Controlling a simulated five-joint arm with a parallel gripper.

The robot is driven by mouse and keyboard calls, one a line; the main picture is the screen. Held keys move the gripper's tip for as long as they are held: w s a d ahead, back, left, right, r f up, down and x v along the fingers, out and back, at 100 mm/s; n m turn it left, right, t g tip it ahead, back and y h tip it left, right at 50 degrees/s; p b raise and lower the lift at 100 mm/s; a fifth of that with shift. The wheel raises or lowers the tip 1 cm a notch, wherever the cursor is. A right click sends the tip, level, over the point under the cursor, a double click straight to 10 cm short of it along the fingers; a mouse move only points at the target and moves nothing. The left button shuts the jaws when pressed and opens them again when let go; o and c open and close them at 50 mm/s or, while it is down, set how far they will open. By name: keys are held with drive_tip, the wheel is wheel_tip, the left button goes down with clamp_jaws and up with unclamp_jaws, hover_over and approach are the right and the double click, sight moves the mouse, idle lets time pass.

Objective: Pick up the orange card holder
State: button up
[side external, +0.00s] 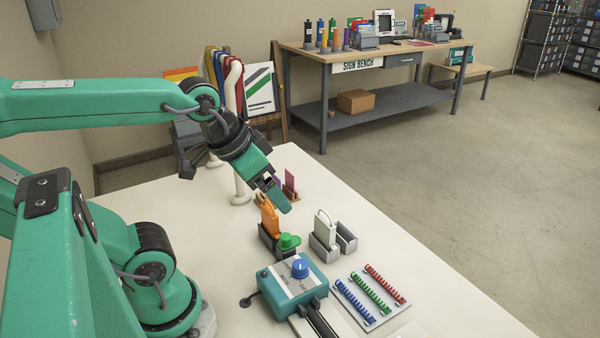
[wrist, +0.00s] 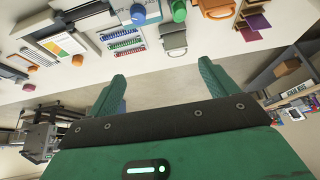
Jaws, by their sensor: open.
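The orange card holder (side external: 270,219) stands upright in a dark grey slotted stand (side external: 267,239) on the white table. Its lower part is hidden by the stand. It also shows at the top edge of the wrist view (wrist: 217,9), partly cut off. My gripper (side external: 278,199) is above the table, a little above the orange card holder and apart from it as far as I can tell. In the wrist view my gripper (wrist: 163,82) has its two green fingers spread, with nothing between them.
A green knob-like piece (side external: 289,241) sits close by the orange holder. A teal machine with a blue knob (side external: 300,268) and coloured binding combs (side external: 371,291) are nearer the camera. The table's right side is clear.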

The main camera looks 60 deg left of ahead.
drive_tip(key=w+a+f+g, duration=0.3)
drive_tip(key=w+a+f, duration=0.2)
drive_tip(key=a, duration=0.2)
drive_tip(key=g, duration=0.3)
hover_over(269, 210)
wheel_tip(269, 210, down, 6)
drive_tip(key=shift+w+a+f, duration=0.1)
drive_tip(key=shift+a+f, duration=0.05)
drive_tip(key=shift+f, duration=1.35)
drive_tip(key=shift+f, duration=2.55)
drive_tip(key=c, duration=1.1)
